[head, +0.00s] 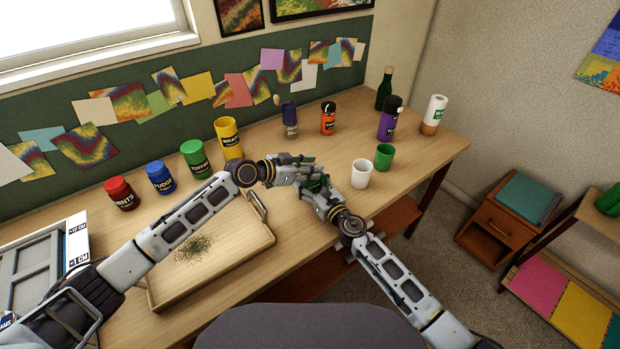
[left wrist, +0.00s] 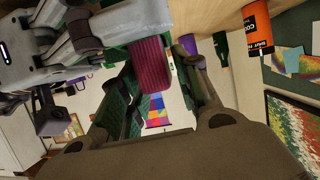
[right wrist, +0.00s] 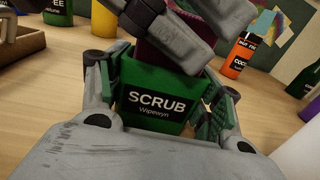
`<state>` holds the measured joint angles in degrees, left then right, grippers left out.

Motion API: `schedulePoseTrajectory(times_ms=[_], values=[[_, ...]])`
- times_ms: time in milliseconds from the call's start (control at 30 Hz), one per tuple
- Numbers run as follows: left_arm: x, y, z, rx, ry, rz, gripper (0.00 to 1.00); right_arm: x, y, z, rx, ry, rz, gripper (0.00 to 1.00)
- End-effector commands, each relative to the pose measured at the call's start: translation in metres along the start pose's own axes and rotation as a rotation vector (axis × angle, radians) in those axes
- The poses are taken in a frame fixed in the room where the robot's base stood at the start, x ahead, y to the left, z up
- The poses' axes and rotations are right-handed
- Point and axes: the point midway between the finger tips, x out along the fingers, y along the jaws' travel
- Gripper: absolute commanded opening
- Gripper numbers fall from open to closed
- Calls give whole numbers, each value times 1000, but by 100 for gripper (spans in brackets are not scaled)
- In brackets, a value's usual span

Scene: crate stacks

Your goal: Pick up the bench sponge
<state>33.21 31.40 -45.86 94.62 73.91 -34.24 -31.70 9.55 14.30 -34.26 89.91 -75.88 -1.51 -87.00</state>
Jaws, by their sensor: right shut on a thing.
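The bench sponge looks like a maroon ribbed block (left wrist: 151,66). In the right wrist view the sponge (right wrist: 151,50) stands in the top of a green holder (right wrist: 152,98) lettered SCRUB. My right gripper (right wrist: 160,112) is shut on this holder, one finger on each side. My left gripper (head: 303,172) is over the holder, its open fingers on either side of the sponge; whether they touch it I cannot tell. In the head view the two grippers meet above the bench and mostly hide the sponge and holder.
A wooden tray (head: 262,238) with dark crumbs lies below the left arm. A white cup (head: 361,174) and a green cup (head: 384,157) stand right of the grippers. Several jars and bottles line the back of the bench (head: 300,147).

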Motion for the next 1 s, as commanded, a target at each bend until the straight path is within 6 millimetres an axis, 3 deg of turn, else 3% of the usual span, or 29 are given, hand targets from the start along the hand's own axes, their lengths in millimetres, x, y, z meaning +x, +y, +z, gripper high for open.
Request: schedulePoseTrajectory(times_ms=[33, 133, 567, 767, 1000], values=[[0, 0, 0, 0, 0, 0, 22, 0, 0, 0, 0, 0, 0, 42], [0, 0, 0, 0, 0, 0, 9, 0, 0, 0, 0, 0, 0, 42], [-1, 0, -3, 1, 1, 0, 9, 0, 0, 0, 0, 0, 0, 42], [-8, -1, -18, 2, 3, -1, 9, 0, 0, 0, 0, 1, 0, 42], [-21, 0, -50, 3, 2, 0, 9, 0, 0, 0, 0, 1, 0, 42]])
